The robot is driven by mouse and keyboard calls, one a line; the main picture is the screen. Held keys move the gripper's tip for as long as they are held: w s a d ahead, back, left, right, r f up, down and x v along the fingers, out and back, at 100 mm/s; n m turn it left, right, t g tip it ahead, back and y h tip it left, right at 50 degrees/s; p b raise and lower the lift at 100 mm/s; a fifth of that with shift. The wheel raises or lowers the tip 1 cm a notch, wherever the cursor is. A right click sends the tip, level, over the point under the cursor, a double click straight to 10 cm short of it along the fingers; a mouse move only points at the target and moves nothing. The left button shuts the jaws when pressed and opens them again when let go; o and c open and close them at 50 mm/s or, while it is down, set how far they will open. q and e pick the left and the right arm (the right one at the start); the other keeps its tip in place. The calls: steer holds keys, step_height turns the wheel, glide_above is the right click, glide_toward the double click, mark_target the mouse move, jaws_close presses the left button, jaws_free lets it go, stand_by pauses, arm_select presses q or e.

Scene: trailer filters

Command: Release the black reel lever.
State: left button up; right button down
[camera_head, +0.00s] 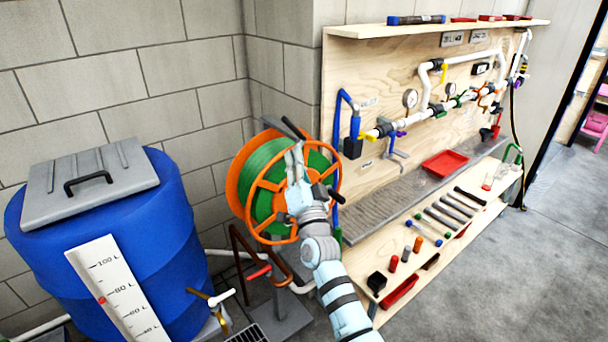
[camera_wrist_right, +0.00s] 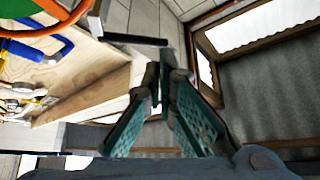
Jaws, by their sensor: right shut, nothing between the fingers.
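The orange hose reel (camera_head: 250,204) with a green hose stands in the middle of the head view. A black lever (camera_head: 293,128) sticks out at its top. A second black handle (camera_head: 335,195) juts from the reel's right side. My right gripper (camera_head: 294,148) is in front of the reel's face, its tips just below the upper lever. In the right wrist view its fingers (camera_wrist_right: 162,82) are shut and empty. A black bar (camera_wrist_right: 130,39) lies close to the fingertips there; contact cannot be told. The left gripper is out of view.
A blue barrel (camera_head: 160,235) with a grey lid (camera_head: 120,188) stands on the left. A plywood panel (camera_head: 385,70) with white pipes and a shelf of tools is on the right. A red lever (camera_head: 258,272) sits low beside the reel. The floor at right is clear.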

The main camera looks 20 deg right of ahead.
steer(key=v, duration=0.6)
steer(key=shift+d+r, duration=0.1)
steer(key=shift+r, duration=0.05)
